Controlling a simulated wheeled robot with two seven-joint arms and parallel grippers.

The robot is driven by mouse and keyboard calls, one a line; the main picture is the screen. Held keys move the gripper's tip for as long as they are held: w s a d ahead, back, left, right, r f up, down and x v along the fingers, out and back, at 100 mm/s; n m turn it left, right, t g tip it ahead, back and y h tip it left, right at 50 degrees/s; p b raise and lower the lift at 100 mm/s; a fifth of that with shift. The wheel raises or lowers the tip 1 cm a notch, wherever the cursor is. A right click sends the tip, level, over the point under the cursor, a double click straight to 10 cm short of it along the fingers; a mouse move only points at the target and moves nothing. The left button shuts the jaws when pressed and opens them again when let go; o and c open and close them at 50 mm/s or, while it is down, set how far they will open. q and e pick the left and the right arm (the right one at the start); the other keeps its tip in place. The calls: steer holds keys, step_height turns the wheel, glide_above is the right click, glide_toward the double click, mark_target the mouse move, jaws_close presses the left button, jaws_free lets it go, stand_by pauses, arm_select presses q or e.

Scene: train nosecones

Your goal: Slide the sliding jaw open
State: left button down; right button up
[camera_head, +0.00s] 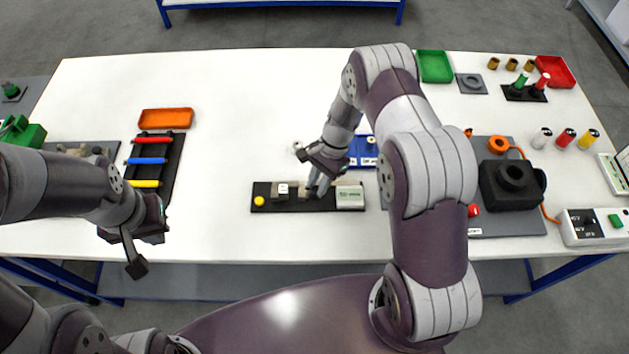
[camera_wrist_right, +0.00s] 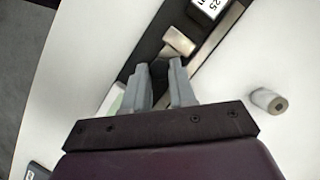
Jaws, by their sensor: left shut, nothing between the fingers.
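The fixture with the sliding jaw (camera_head: 306,193) has a dark base (camera_head: 276,206) lying on the white table. A yellow knob (camera_head: 259,201) sits at its left end, a labelled block (camera_head: 282,190) beside it, and a white and green block (camera_head: 349,196) at its right end. My right gripper (camera_head: 318,190) is down at the fixture, between the labelled block and the white and green block. In the right wrist view its fingers (camera_wrist_right: 161,82) stand apart over the dark base; a grip on the jaw cannot be made out. My left gripper (camera_head: 136,268) is shut and empty, off the table's front edge.
A black tray (camera_head: 171,186) with red, blue and yellow bars lies left, below an orange tray (camera_head: 166,118). A blue holder (camera_head: 361,151) stands just behind the fixture. A grey board (camera_head: 520,224) with a black device (camera_head: 510,184) lies right.

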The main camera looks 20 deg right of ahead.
steer(key=o, duration=0.4)
steer(key=shift+d, duration=0.15)
steer(key=shift+s+d, duration=0.1)
steer(key=shift+d, duration=0.05)
steer(key=shift+r, duration=0.2)
arm_select(q)
steer(key=shift+d, duration=0.2)
arm_select(e)
steer(key=v, duration=1.2)
steer(key=shift+d+r, duration=0.2)
